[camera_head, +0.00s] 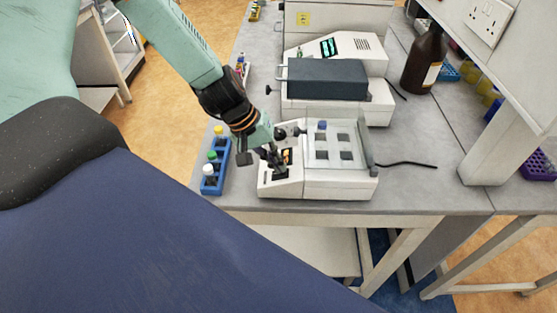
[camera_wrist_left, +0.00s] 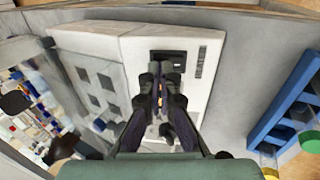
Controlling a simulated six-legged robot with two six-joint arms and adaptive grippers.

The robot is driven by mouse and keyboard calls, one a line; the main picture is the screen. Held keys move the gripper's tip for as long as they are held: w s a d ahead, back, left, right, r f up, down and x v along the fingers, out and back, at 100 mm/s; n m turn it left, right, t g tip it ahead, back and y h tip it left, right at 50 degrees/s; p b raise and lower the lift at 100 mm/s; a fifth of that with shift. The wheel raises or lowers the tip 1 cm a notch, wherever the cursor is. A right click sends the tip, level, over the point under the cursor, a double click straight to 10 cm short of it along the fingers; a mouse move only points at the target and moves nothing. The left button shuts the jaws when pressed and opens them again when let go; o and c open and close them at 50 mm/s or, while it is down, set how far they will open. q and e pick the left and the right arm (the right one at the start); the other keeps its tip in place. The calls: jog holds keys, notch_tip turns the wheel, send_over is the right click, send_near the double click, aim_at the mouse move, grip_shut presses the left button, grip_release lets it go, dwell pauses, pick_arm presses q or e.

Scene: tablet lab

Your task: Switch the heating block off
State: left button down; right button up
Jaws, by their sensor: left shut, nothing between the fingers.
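The heating block (camera_head: 340,186) is a white device with a see-through cover over square wells, one holding a blue-capped tube. It stands near the table's front edge, and in the left wrist view its white body (camera_wrist_left: 205,90) fills the middle. Its left part is a control panel with a small orange-lit display (camera_head: 287,155) and a dark recessed part (camera_head: 280,175), possibly the switch; its setting is unreadable. My left gripper (camera_head: 277,164) is shut and empty, pointing down over this panel. In the left wrist view its fingertips (camera_wrist_left: 165,72) overlap the dark recess; contact is unclear. My right gripper is out of view.
A blue rack (camera_head: 217,184) with several capped bottles stands close left of the block. Behind the block is another white device (camera_head: 335,107) with a dark lid. A brown bottle (camera_head: 424,60) stands back right. A black cable (camera_head: 408,163) lies on grey table right of the block.

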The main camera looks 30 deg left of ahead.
pick_arm(q)
jog(key=shift+w, duration=0.1)
jog(key=shift+f, duration=0.15)
jog(key=shift+d+f+b, duration=0.15)
jog(key=shift+b, duration=0.5)
jog(key=shift+p, duration=0.3)
jog(key=shift+s+a+p, duration=0.35)
jog(key=shift+a+p, duration=0.05)
jog(key=shift+p, duration=0.15)
jog(key=shift+a+f, duration=0.15)
jog(key=shift+a, duration=0.2)
